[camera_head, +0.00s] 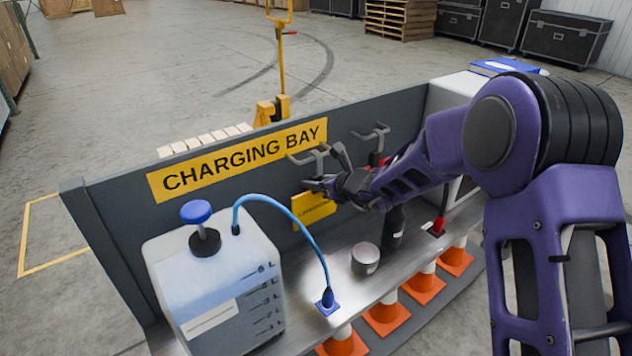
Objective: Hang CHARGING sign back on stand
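A small yellow sign (313,209) with dark lettering too small to read is in front of the grey back panel (110,225), below the large CHARGING BAY lettering. I cannot tell whether it hangs, leans or is held. My gripper (326,172) is right at the sign's upper right, its dark fingers pointing left. The fingers look spread, but the contact with the sign is hidden. A grey double hook (306,157) sticks out from the panel just above the fingers. Another hook (371,135) is farther right.
A white canister (215,285) with a blue knob stands at the left of the metal shelf. A blue cable (312,240) arches to a blue socket. A round tin (365,259) and a black bottle (393,228) stand below my arm. Orange cones (386,316) line the front.

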